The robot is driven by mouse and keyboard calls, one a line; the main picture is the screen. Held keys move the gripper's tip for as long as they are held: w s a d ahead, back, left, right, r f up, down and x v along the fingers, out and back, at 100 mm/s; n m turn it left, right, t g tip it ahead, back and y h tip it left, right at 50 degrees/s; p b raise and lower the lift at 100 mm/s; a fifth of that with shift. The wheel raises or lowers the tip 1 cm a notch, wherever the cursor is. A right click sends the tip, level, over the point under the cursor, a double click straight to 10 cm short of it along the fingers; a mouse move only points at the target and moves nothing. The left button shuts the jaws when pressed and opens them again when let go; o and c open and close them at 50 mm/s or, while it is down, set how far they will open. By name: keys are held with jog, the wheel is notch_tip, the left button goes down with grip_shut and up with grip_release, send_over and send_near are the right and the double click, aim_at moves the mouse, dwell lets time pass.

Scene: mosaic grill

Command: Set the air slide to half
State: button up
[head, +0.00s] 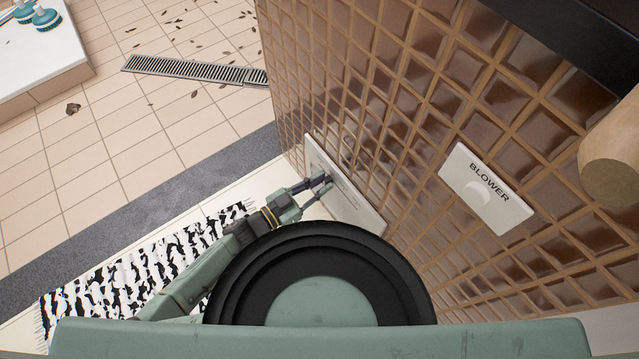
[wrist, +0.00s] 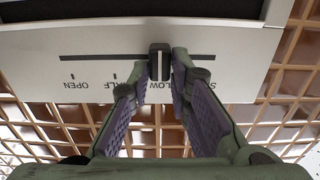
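The air slide panel (head: 343,190) is a white plate low on the tiled wall. In the wrist view the panel (wrist: 45,45) appears upside down, with a dark slot and the labels OPEN, HALF (partly hidden), LOW and one starting with S. The dark slide knob (wrist: 159,62) stands at the LOW mark. My gripper (wrist: 158,66) has its fingertips on either side of the knob, with a small gap at the left finger; contact at the right finger is unclear. In the head view my gripper (head: 318,189) is at the panel and hides the knob.
A white BLOWER plate (head: 462,178) with a round knob is on the wall to the right. A wooden cylinder (head: 612,160) juts in at the far right. A black-and-white rug (head: 130,270) and a floor drain (head: 190,70) lie left.

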grip_shut()
dwell(0.3)
jog(key=shift+d, duration=0.1)
